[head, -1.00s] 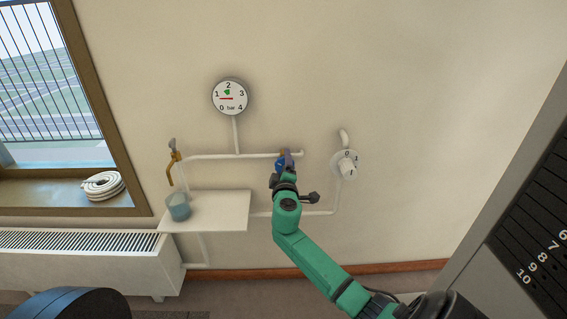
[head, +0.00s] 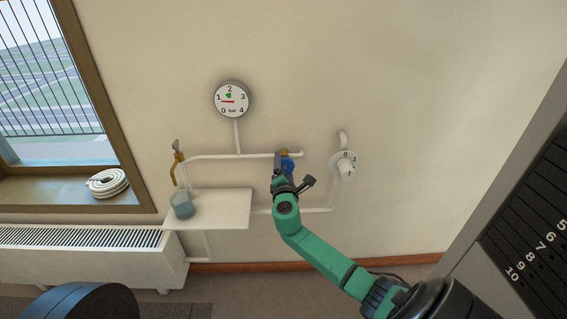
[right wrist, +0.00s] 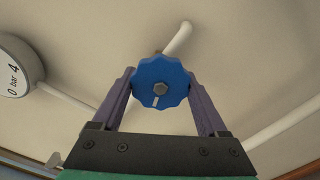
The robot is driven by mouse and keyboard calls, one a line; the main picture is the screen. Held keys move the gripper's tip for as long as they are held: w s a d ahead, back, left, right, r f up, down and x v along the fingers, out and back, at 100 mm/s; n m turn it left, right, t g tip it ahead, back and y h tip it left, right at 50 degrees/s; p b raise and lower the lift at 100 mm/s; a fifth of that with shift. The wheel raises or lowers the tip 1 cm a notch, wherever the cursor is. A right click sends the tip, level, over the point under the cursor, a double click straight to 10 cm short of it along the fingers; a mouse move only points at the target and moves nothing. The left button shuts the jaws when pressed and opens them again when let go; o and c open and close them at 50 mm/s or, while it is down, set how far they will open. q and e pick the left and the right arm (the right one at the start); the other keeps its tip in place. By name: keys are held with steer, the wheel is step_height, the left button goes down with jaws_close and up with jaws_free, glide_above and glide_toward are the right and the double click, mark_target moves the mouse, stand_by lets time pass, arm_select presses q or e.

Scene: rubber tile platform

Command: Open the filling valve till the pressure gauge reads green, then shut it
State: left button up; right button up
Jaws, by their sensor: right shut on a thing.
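The blue valve knob (right wrist: 160,84) has a scalloped rim and a white mark, which points down and slightly left in the right wrist view. My right gripper (right wrist: 160,92) is shut on it, one finger on each side. In the head view the knob (head: 288,165) is partly hidden behind my right gripper (head: 284,172). It sits on the white wall pipe. The round pressure gauge (head: 231,99) reads 0 to 4 bar. Its red needle points left, near 1, below the green mark near 2. My left gripper is not in view.
A white dial (head: 345,166) is on the wall right of the knob. A brass tap (head: 178,165) is at left, above a shelf (head: 225,207) with a bluish cup (head: 182,205). A radiator (head: 90,260) stands below the window.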

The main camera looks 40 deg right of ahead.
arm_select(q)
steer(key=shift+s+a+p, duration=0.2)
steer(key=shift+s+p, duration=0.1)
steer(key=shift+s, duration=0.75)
arm_select(e)
steer(key=shift+f+n, duration=0.2)
steer(key=shift+n, duration=0.8)
steer(key=o, duration=1.3)
arm_select(q)
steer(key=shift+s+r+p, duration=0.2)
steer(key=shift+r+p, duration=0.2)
steer(key=shift+p, duration=0.1)
arm_select(e)
steer(key=v, duration=1.4)
steer(key=shift+s+a, duration=0.25)
